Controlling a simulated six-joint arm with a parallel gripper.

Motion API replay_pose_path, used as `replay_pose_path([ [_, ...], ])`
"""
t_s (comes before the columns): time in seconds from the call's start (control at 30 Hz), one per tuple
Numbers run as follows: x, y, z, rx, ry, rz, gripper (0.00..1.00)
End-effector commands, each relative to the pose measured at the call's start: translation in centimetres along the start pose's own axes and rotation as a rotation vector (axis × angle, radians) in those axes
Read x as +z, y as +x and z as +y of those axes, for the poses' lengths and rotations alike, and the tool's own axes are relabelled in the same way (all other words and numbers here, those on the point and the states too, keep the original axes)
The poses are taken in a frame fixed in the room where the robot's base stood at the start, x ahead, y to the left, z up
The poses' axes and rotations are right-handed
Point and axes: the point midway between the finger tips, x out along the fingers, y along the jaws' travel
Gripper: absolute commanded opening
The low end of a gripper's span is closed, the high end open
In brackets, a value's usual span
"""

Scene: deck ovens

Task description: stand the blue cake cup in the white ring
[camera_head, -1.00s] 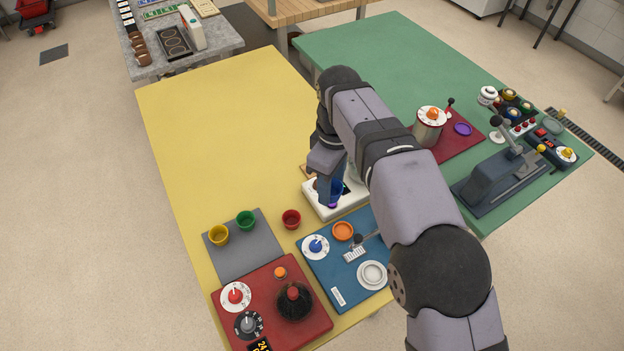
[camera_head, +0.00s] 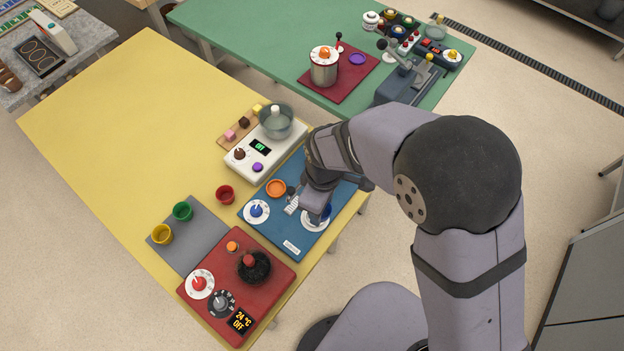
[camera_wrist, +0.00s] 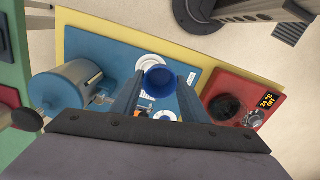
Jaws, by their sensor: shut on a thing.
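The blue cake cup (camera_wrist: 160,84) is between the two fingers of my gripper (camera_wrist: 161,90) in the wrist view, and the gripper is shut on it. In the head view a little of the blue cup (camera_head: 327,210) shows beside my gripper (camera_head: 318,211). The white ring (camera_head: 312,226) lies on the blue board, directly under the gripper and partly hidden by it. In the wrist view the ring (camera_wrist: 149,60) shows just past the cup, which covers part of it. I cannot tell how high the cup is above the ring.
A red cup (camera_head: 225,195) stands to the left. Green (camera_head: 182,211) and yellow cups (camera_head: 162,234) stand on a grey mat. A white scale (camera_head: 262,153) with a bowl stands behind.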

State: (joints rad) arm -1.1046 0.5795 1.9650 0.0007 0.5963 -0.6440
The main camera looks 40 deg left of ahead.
Motion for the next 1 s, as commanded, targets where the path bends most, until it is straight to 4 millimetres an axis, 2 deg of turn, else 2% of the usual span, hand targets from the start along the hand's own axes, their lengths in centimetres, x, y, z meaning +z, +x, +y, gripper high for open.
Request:
replay_pose_path([
  [0.07,0.6,1.4,-0.4,-0.003,0.031,-0.003,0.19],
  [0.17,-0.2,2.2,0.1,0.000,0.072,0.000,0.19],
  [0.53,-2.5,2.1,1.8,0.000,0.145,0.000,0.19],
  [0.77,-2.5,2.2,1.8,0.000,0.162,0.000,0.19],
  [1.0,-2.4,3.2,1.8,-0.001,0.161,-0.001,0.19],
])
